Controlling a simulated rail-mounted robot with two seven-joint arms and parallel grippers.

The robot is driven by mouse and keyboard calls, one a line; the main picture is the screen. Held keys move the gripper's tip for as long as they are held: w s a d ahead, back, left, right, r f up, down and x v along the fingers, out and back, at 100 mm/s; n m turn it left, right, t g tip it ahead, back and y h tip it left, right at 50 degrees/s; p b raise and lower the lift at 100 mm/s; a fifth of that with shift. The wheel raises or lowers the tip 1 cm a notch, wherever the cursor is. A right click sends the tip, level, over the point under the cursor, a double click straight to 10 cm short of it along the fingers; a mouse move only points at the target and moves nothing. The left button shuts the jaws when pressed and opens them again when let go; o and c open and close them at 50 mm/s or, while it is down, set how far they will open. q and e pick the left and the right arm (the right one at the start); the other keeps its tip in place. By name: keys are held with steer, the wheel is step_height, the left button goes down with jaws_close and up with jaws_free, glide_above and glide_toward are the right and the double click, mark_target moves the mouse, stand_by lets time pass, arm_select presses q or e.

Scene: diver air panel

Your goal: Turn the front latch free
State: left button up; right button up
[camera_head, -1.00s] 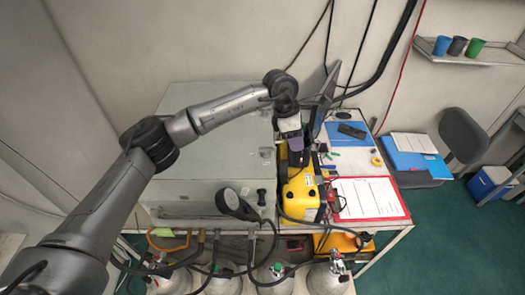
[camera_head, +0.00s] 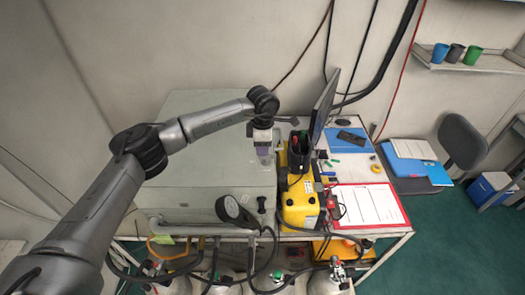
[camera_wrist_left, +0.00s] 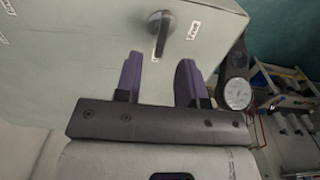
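The front latch (camera_wrist_left: 160,22) is a dark grey turning knob on the pale green-grey cabinet. A white label reading "Front" (camera_wrist_left: 193,30) sits to its right in the left wrist view. My left gripper (camera_wrist_left: 161,60) is open, its two purple fingers apart and nothing between them. The latch lies beyond the fingertips, roughly in line with the gap; I see no contact. In the head view the left gripper (camera_head: 264,158) is over the right end of the cabinet (camera_head: 205,125) and hides the latch. My right gripper does not show.
A black round gauge (camera_head: 232,208) stands at the cabinet's front edge. To the right are a yellow case (camera_head: 300,205), a dark monitor (camera_head: 324,105) and a red-edged clipboard (camera_head: 368,205). Gas cylinders and hoses are below. The cabinet top is mostly clear.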

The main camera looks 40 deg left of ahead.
mark_target(265, 158)
arm_select(q)
steer(key=shift+f, duration=1.7)
steer(key=shift+c, duration=0.4)
jaws_close()
